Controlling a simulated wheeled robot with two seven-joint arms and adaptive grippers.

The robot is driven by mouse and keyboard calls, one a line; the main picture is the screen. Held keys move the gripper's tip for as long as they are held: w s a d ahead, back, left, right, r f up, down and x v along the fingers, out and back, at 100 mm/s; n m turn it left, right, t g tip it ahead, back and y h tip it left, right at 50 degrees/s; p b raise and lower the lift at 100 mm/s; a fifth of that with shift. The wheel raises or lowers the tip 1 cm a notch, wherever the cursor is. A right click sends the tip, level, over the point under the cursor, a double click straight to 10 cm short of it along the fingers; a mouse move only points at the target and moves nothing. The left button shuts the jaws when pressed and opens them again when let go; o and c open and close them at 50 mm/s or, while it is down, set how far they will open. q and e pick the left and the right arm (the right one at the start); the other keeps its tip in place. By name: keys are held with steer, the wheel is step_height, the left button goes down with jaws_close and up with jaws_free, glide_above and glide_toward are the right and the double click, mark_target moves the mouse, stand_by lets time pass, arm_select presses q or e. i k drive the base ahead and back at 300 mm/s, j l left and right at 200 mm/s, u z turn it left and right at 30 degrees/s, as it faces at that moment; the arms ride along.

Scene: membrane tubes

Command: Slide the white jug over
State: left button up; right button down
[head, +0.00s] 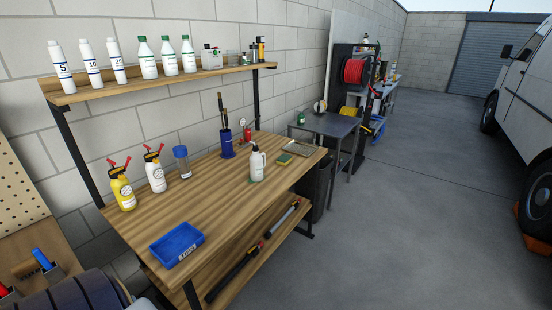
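The white jug (257,164) stands upright on the wooden workbench (203,212), near its front edge and right of the middle. It has a pale label on its front and a narrow neck. Bare bench top lies to its left. A green and yellow sponge-like block (284,159) lies to its right. Neither of my grippers is in the head view, and nothing touches the jug.
A blue holder (227,145) with upright tools stands behind the jug, near a small red item (248,133). A grey tray (298,148) lies at the far right. Yellow (123,193) and white (156,174) spray bottles stand left; a blue bin (177,245) sits in front.

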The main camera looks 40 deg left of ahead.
mark_target(257, 163)
steer(key=i, duration=1.55)
steer(key=i+z, duration=0.25)
steer(key=i, duration=0.7)
steer(key=i+z, duration=0.25)
steer(key=i, duration=0.65)
steer(key=u, duration=2.15)
